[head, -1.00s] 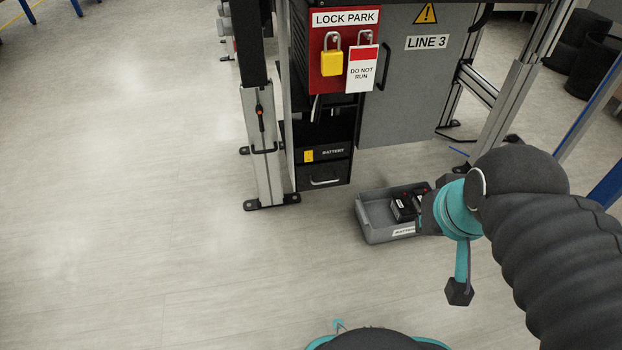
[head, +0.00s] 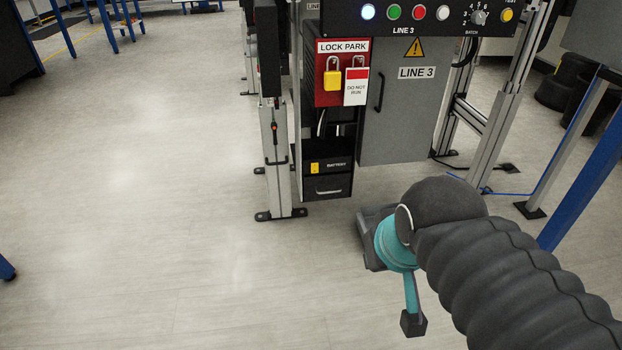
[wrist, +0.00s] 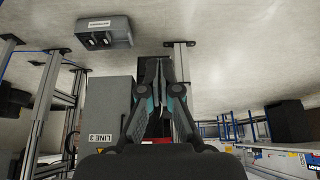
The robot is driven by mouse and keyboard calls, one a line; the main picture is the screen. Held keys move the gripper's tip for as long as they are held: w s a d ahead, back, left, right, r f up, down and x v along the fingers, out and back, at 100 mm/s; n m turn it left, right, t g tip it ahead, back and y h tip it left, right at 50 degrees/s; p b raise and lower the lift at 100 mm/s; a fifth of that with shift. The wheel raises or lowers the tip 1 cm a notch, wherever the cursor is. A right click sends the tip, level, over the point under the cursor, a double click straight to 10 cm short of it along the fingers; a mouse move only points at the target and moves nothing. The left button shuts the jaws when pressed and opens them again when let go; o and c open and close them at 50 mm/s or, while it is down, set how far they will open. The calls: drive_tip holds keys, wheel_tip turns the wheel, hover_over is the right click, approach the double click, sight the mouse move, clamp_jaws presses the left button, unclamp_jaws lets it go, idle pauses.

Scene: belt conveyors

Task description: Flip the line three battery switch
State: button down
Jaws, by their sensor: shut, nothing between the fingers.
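The line three battery unit (head: 335,167) is a black box low in the frame under the lock park panel, labelled BATTERY. A small yellow switch (head: 314,168) sits on the left of its front. A black drawer front with a handle is below it. My gripper is hidden behind my arm in the head view. In the wrist view, which is upside down, my gripper (wrist: 159,62) is shut and empty, pointing toward the LINE 3 station. Its fingers cover most of the battery bay there, so the switch cannot be made out.
A grey bin (head: 366,257) stands on the floor, partly behind my arm; black batteries in it show in the wrist view. A grey LINE 3 cabinet (head: 408,115), a yellow padlock (head: 333,80) and an upright post (head: 277,160) are close. Floor at left is clear.

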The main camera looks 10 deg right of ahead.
sight(315, 171)
drive_tip(key=w+f+m+t+p, duration=0.2)
drive_tip(key=w+m+t+p, duration=0.15)
drive_tip(key=w, duration=1.15)
drive_tip(key=w+f+m+t+p, duration=0.2)
drive_tip(key=w+m, duration=0.3)
drive_tip(key=w, duration=1.1)
drive_tip(key=w+f+m+t+p, duration=0.2)
drive_tip(key=w+f+m, duration=0.2)
drive_tip(key=w+f, duration=0.4)
wheel_tip(315, 171, down, 11)
drive_tip(key=m+t+p, duration=0.2)
drive_tip(key=m+t, duration=0.1)
drive_tip(key=m, duration=0.2)
drive_tip(key=shift+p, duration=0.4)
drive_tip(key=shift+w+m+t, duration=0.1)
drive_tip(key=shift+m+t, duration=0.15)
drive_tip(key=w, duration=0.4)
drive_tip(key=w+f, duration=0.1)
drive_tip(key=w, duration=0.8)
drive_tip(key=shift+w+f+p, duration=0.3)
drive_tip(key=shift+w+p, duration=0.05)
drive_tip(key=shift+w, duration=0.05)
